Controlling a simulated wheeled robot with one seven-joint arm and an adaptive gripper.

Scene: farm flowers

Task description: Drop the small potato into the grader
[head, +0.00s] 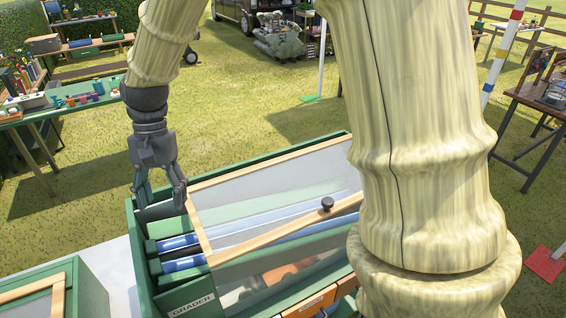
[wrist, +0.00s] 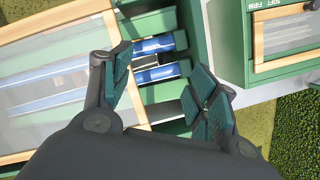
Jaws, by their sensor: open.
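The grader (head: 140,272) is a long green box with a "GRADER" label, blue rollers (head: 182,243) and a wood-framed clear lid (head: 275,190) with a dark knob. My gripper (head: 160,197) hangs pointing down over the far left end of the grader, beside the lid's edge. In the wrist view my gripper (wrist: 160,72) has its fingers spread wide. Between them I see the blue rollers (wrist: 155,44) and the green walls, with nothing held. I do not see the small potato in either view; it may be hidden inside the grader.
A second green box (head: 88,290) with a wooden frame stands at the lower left; in the wrist view its label reads "SOFT FIRM" (wrist: 268,12). Orange bins (head: 312,300) sit under the lid. Tables stand beyond at left and right, with open grass between.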

